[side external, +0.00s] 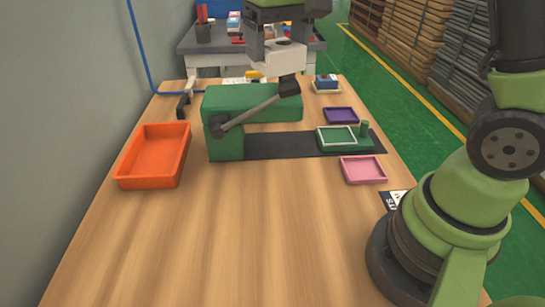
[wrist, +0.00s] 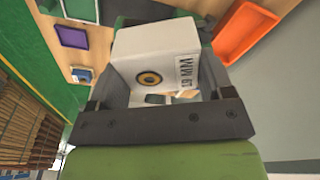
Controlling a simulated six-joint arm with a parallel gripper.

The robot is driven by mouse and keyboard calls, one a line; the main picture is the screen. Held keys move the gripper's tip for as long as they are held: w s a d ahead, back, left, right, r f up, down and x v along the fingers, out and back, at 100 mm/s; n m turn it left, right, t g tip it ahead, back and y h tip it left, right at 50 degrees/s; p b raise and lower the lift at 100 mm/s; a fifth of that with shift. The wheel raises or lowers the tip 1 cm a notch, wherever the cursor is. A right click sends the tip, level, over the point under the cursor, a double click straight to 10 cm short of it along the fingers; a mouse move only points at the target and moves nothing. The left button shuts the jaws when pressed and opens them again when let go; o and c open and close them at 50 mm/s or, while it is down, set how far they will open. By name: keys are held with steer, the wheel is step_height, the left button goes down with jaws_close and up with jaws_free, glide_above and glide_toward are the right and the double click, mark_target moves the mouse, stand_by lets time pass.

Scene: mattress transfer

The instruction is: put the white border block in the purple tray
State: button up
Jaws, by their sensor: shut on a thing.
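My gripper (side external: 279,42) is shut on a white block (side external: 275,62). The block hangs above the back right part of the green machine, close to its lever knob. In the wrist view the white block (wrist: 157,68) sits between the jaws (wrist: 165,105), with a ringed round mark and a "19 MM" label on it. The purple tray (side external: 341,115) lies to the right of the green machine and looks empty. It also shows in the wrist view (wrist: 72,36), at the upper left, apart from the block.
The green machine (side external: 252,103) has a grey lever (side external: 250,113). A white frame (side external: 337,137) lies on a green fixture, between the purple tray and a pink tray (side external: 363,170). An orange tray (side external: 153,155) is at left. A blue-topped item (side external: 326,84) stands behind. The front table is clear.

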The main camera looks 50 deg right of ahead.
steer(key=w+d+f+m, duration=0.1)
steer(key=w+d, duration=0.3)
steer(key=d, duration=0.5)
steer(key=w+d, duration=0.4)
steer(key=d, duration=0.5)
steer(key=s+d+f+m, duration=0.1)
steer(key=s+d+f, duration=0.1)
steer(key=d+f, duration=0.3)
steer(key=s+d+f+m, duration=0.1)
steer(key=d+f+m, duration=0.1)
steer(key=d+f, duration=0.3)
steer(key=s+d+f+m, duration=0.1)
steer(key=s+d+f, duration=0.1)
steer(key=d+f, duration=0.3)
steer(key=shift+s+d+f+m+h, duration=0.1)
steer(key=shift+s+f+m+h, duration=0.1)
steer(key=shift+f, duration=1)
steer(key=shift+s+f+m+h, duration=0.1)
steer(key=shift+s+f, duration=0.05)
steer(key=shift+f, duration=3.1)
steer(key=shift+f, duration=0.2)
steer(key=o, duration=1)
